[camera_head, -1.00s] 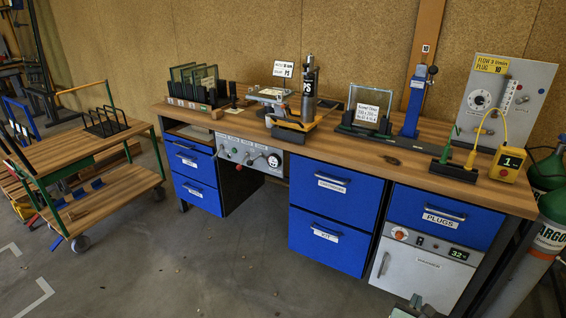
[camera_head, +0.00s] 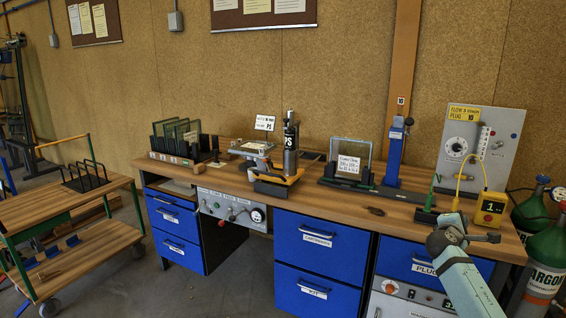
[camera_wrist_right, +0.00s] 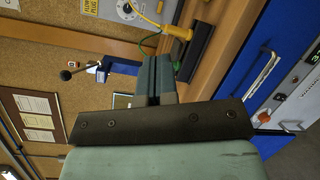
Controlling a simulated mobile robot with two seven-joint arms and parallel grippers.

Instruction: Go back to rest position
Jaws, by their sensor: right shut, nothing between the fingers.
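My right arm comes up from the lower right in the head view, in front of the plugs drawer. Its right gripper (camera_head: 470,238) is at the arm's upper end, in front of the bench edge, and holds nothing. In the right wrist view the gripper's fingers (camera_wrist_right: 156,80) are together and empty, and they point toward the bench and back wall. My left gripper is not in view.
The wooden workbench (camera_head: 330,207) carries a glass rack (camera_head: 175,140), a press-like fixture (camera_head: 275,165), a glass pane in a stand (camera_head: 349,150) and a yellow meter (camera_head: 490,208). A trolley (camera_head: 75,208) stands left. Green cylinders (camera_head: 545,245) stand right.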

